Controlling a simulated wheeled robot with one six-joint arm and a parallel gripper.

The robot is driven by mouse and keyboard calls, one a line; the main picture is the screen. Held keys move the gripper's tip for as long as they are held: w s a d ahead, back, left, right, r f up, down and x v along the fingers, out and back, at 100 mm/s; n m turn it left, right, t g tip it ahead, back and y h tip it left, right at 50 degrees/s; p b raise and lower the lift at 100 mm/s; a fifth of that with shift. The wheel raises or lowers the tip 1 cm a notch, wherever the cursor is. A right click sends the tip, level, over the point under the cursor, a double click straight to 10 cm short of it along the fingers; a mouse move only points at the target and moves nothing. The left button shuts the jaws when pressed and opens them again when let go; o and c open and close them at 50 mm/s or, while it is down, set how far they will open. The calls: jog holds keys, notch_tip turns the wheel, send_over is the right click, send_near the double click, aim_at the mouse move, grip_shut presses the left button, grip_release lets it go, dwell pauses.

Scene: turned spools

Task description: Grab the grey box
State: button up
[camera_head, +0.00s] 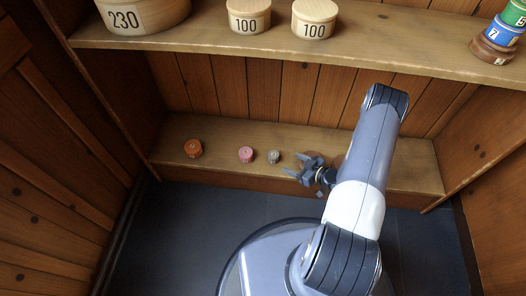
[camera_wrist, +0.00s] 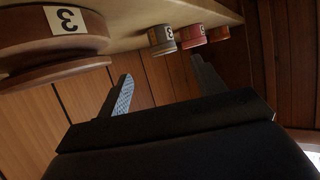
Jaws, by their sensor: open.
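No grey box shows as such; the grey thing is a small round grey spool (camera_head: 274,157) on the lower shelf. In the wrist view the grey spool (camera_wrist: 163,41) bears a label with a 3 and appears upside down, beyond the fingertips. My gripper (camera_head: 300,168) is just right of it in the head view, apart from it. The gripper's two fingers also show in the wrist view (camera_wrist: 160,72), spread with nothing between them.
A pink spool (camera_head: 246,155) and an orange spool (camera_head: 193,149) stand left of the grey one. A large brown spool (camera_wrist: 45,50) marked 3 is close at the wrist view's left. The upper shelf (camera_head: 200,38) overhangs and holds wooden drums (camera_head: 314,20) and a stack (camera_head: 498,40).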

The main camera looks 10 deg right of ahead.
aim_at(275, 156)
jog(key=b+x, duration=0.1)
jog(key=x, duration=0.4)
jog(key=shift+a, duration=0.1)
jog(key=b+x, duration=0.2)
jog(key=x, duration=0.2)
jog(key=shift+w+a+f, duration=0.1)
jog(key=shift+w+a, duration=0.05)
jog(key=shift+a, duration=0.25)
jog(key=shift+w+a+f, duration=0.1)
jog(key=shift+w+a, duration=0.2)
jog(key=shift+w, duration=0.1)
jog(key=shift+c, duration=0.6)
jog(key=c, duration=0.9)
jog(key=shift+c, duration=0.2)
